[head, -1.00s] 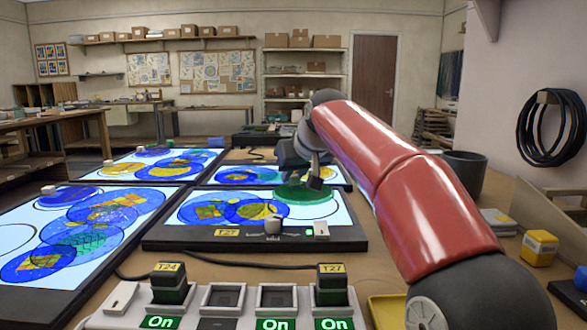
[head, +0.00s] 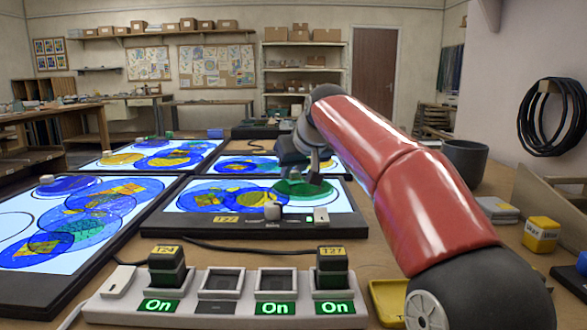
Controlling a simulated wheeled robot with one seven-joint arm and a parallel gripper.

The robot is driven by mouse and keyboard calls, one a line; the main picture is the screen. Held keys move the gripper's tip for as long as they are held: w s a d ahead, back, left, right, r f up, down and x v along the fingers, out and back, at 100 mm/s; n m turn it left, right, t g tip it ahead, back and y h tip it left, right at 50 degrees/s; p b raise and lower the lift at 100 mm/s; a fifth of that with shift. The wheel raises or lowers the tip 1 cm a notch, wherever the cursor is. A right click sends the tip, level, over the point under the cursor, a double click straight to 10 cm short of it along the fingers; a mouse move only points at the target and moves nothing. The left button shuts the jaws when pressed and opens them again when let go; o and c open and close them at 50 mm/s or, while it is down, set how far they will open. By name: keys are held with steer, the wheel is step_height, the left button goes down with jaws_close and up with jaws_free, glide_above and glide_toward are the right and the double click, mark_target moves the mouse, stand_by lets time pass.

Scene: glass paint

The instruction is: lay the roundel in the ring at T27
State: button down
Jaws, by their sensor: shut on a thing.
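The green glass roundel (head: 303,189) is at the right end of the lit T27 panel (head: 195,226), under my gripper (head: 308,172). My gripper is shut on it from above, but the fingertips are partly hidden by the wrist. I cannot tell whether the roundel touches the glass or hangs just above it. The ring under it is hidden. Blue and yellow discs (head: 225,196) lie on the same panel to its left. The T27 label (head: 239,219) is on the panel's front edge.
A socket strip (head: 215,308) with T24 and T27 plugs (head: 332,260) stands in front; several sockets read On. Other lit panels lie left (head: 75,220) and behind. A dark pot (head: 464,162), yellow tin (head: 541,234) and yellow tray (head: 388,297) are at right. A cable crosses the bench.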

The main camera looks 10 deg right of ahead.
steer(key=shift+f, duration=0.2)
steer(key=c, duration=1.2)
jaws_free()
steer(key=shift+s+r, duration=0.1)
